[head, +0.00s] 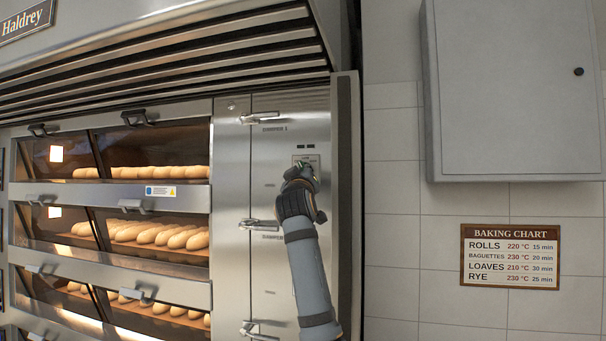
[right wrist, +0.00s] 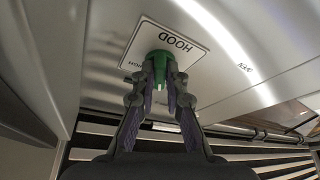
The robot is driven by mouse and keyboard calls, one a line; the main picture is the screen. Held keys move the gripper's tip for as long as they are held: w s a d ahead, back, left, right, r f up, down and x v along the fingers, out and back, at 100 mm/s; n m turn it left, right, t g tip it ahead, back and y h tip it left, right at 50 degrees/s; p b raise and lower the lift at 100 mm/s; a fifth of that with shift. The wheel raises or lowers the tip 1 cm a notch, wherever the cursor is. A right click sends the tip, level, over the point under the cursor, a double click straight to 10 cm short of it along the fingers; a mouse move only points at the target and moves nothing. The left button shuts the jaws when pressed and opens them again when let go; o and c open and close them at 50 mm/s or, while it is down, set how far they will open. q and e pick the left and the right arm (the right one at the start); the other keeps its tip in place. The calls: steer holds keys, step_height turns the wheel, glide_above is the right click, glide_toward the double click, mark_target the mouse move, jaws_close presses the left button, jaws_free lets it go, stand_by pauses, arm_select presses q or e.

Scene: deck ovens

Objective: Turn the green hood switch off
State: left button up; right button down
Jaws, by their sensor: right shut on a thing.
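The green hood switch (right wrist: 160,66) sits on a pale plate marked HOOD (right wrist: 187,45) in the right wrist view. My right gripper (right wrist: 161,88) has its fingers closed on the switch, one on each side. In the head view my right gripper (head: 303,172) reaches up to the switch plate (head: 307,159) on the steel panel right of the ovens. I cannot read whether the switch is on or off. My left gripper is not in view.
Damper handles (head: 262,225) stick out of the steel panel (head: 232,180) left of my right arm. Oven decks with bread (head: 160,236) fill the left. A grey wall cabinet (head: 515,90) and a baking chart (head: 510,257) are on the tiled wall at right.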

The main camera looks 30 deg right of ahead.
steer(key=shift+s+d+r+n+y+p, duration=0.1)
steer(key=shift+n+y+p, duration=0.7)
steer(key=shift+n, duration=1.2)
steer(key=shift+y, duration=0.3)
steer(key=c, duration=1.4)
jaws_free()
steer(key=shift+s, duration=0.1)
steer(key=v, duration=1.2)
